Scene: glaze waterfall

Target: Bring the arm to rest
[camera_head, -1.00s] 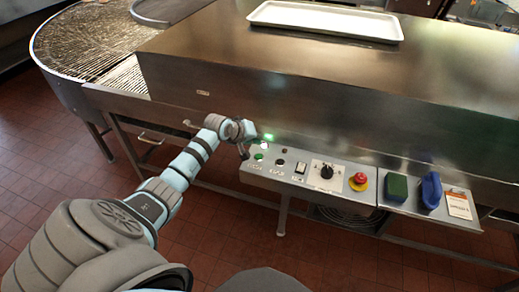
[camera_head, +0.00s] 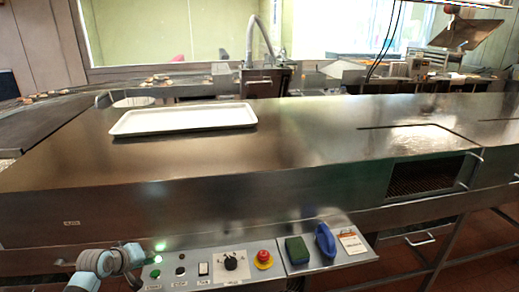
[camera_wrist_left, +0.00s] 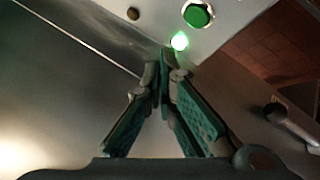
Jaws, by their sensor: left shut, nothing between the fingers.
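My left arm comes in at the lower left of the head view, and little more than its wrist end shows. My left gripper (camera_head: 136,280) is at the left end of the control panel (camera_head: 213,283), close to the green button (camera_head: 155,273). In the left wrist view its fingertips (camera_wrist_left: 165,62) meet and hold nothing. The green button (camera_wrist_left: 197,14) and a lit green lamp (camera_wrist_left: 180,41) lie just beyond the tips there. I cannot tell whether the tips touch the panel. My right gripper is not in view.
The panel also carries a black knob (camera_head: 231,262) and a red stop button (camera_head: 263,258). A green sponge (camera_head: 297,250), a blue object (camera_head: 325,240) and a tag (camera_head: 352,243) are at its right. A white tray (camera_head: 185,119) lies on the steel machine top (camera_head: 300,140).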

